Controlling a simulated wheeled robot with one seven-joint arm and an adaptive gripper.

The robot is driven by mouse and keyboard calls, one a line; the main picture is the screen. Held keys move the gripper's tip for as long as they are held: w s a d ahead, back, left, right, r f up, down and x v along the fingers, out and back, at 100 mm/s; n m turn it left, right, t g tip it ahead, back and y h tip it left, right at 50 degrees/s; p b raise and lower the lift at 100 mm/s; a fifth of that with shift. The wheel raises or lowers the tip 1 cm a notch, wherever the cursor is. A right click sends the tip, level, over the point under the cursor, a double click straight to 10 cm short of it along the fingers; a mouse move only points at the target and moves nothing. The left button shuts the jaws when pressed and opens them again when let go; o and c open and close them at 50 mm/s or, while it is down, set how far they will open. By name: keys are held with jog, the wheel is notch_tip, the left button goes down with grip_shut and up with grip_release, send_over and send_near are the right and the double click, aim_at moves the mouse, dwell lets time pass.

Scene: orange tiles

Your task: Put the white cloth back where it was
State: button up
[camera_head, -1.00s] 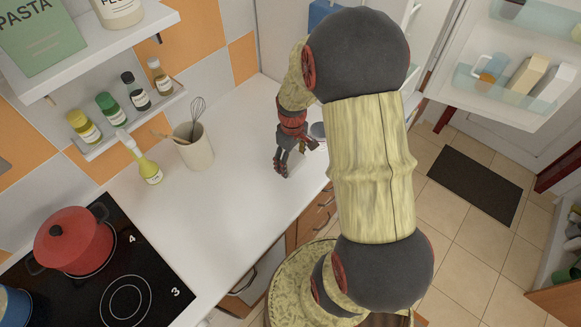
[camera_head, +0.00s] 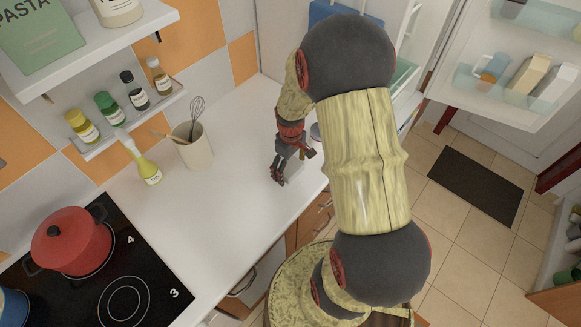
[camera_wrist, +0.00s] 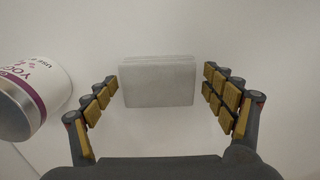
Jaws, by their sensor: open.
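The white cloth (camera_wrist: 157,84) looks like a folded, pale grey-white block with layered edges. In the wrist view it lies on the white counter between my two fingers, with a gap on each side. My gripper (camera_wrist: 160,88) is open around it and does not appear to touch it. In the head view my gripper (camera_head: 278,177) points down low over the counter (camera_head: 225,205), near its right edge. The cloth is mostly hidden by the gripper there.
A white yogurt container (camera_wrist: 32,98) with a purple band is close left of my fingers in the wrist view. A utensil cup (camera_head: 195,150), a yellow bottle (camera_head: 148,170) and a red pot (camera_head: 72,240) on the hob stand left. The counter between is clear.

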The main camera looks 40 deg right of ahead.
aim_at(290, 168)
jog(key=shift+r, duration=0.15)
notch_tip(290, 168, up, 12)
jog(key=p, duration=0.2)
jog(key=s+a+r+t, duration=0.1)
jog(key=a+r+t, duration=0.1)
jog(key=a+r, duration=0.85)
jog(key=s+a+r+m+t, duration=0.1)
jog(key=s+a+r+t, duration=0.2)
jog(key=s+a+r, duration=0.6)
notch_tip(290, 168, up, 2)
jog(key=shift+s+a+r+m+t, duration=0.25)
jog(key=shift+s+m+t, duration=0.05)
jog(key=shift+s, duration=0.6)
